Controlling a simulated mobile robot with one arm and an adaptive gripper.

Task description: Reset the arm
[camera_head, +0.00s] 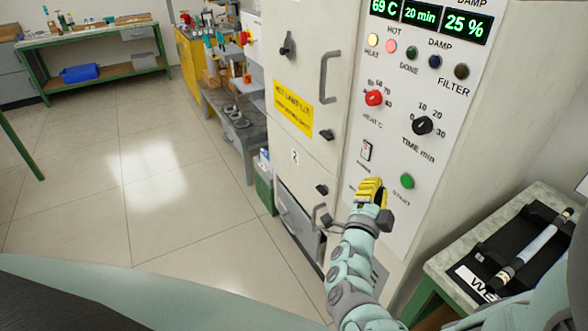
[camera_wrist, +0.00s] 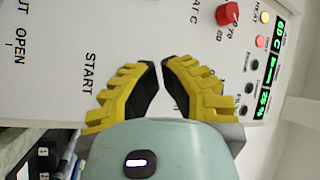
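My gripper (camera_head: 370,188) with yellow fingers is in front of the lower control panel of a tall pale cabinet (camera_head: 440,90), just left of the green START button (camera_head: 407,181). In the wrist view my gripper (camera_wrist: 160,63) has its fingertips almost together, with only a thin gap and nothing held between them. The panel (camera_wrist: 120,50) fills much of the wrist view, with the START label to the left of the fingers. I cannot tell whether the fingertips touch the panel. My arm reaches up from the bottom of the head view.
The display (camera_head: 430,18) reads 69 C, 20 min, 25 %. A red knob (camera_head: 374,97) and black knob (camera_head: 422,125) stick out above my gripper. Door handles (camera_head: 328,77) project at left. A side table (camera_head: 455,262) with a black tray stands right. The floor (camera_head: 150,190) at left is open.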

